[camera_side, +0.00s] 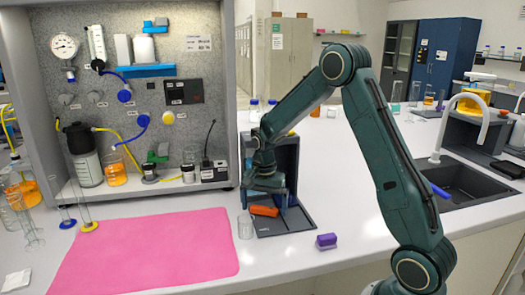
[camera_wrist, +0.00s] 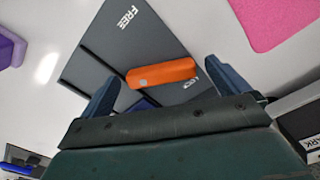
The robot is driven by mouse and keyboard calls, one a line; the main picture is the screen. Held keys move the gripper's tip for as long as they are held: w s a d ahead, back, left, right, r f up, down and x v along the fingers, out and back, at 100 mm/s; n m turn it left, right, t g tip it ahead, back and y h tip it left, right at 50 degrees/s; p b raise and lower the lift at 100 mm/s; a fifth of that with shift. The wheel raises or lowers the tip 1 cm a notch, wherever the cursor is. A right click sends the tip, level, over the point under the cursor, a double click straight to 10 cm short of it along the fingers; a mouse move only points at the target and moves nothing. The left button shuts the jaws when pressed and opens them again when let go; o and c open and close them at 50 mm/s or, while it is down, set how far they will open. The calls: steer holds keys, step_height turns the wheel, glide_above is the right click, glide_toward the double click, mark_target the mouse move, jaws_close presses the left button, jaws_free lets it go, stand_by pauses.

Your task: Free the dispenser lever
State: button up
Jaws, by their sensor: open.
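The dispenser lever is an orange bar (camera_side: 263,210) low at the front of the dark dispenser stand (camera_side: 291,155), over its grey base plate (camera_side: 292,224). In the wrist view the lever (camera_wrist: 162,74) lies across the plate (camera_wrist: 130,40). A white FREE label is toward the plate's far end, and a second label, seemingly LOCK, is beside the lever. My gripper (camera_side: 264,188) is just above the lever in the side view. In the wrist view its open blue fingers (camera_wrist: 160,76) show on either side of the lever. Whether they touch it, I cannot tell.
A clear glass (camera_side: 244,226) stands just left of the plate. A purple block (camera_side: 326,240) lies to its right. A pink mat (camera_side: 150,255) covers the left bench. The grey instrument panel (camera_side: 150,90) rises behind it. Open white bench lies around the purple block.

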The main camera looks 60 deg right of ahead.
steer(key=shift+f, duration=0.25)
steer(key=c, duration=1)
steer(key=shift+n, duration=0.4)
steer(key=n, duration=0.5)
steer(key=shift+s+a, duration=0.3)
steer(key=shift+a, duration=0.1)
steer(key=n, duration=0.4)
steer(key=s+n, duration=0.1)
steer(key=n, duration=0.1)
steer(key=shift+a, duration=0.25)
